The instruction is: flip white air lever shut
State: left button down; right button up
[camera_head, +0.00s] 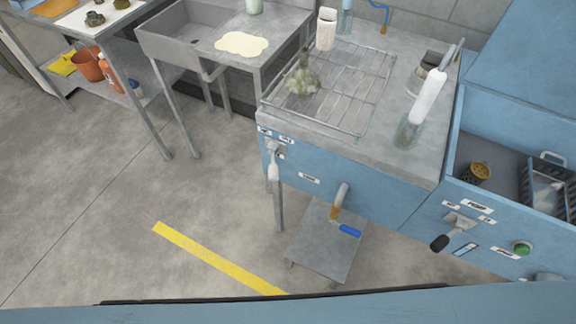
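A white lever (273,168) is mounted at the left end of the blue cabinet front (385,195), on a metal fitting. Its white handle hangs down. Small labels (286,141) sit around its top, too small to read surely. Neither of my grippers shows in the head view, so nothing is seen touching the lever.
A black-handled lever (450,236) and a green button (521,248) are on the right panel. A wire rack (345,90) lies on top. Floor left of the cabinet is clear around a yellow line (215,257).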

aim_at(272, 168)
jog(key=z, duration=0.55)
jog(key=k, duration=1.35)
jog(key=z, duration=0.85)
jog(key=i, duration=1.5)
jog(key=u, duration=0.9)
jog(key=i, duration=0.3)
jog(key=u, duration=0.25)
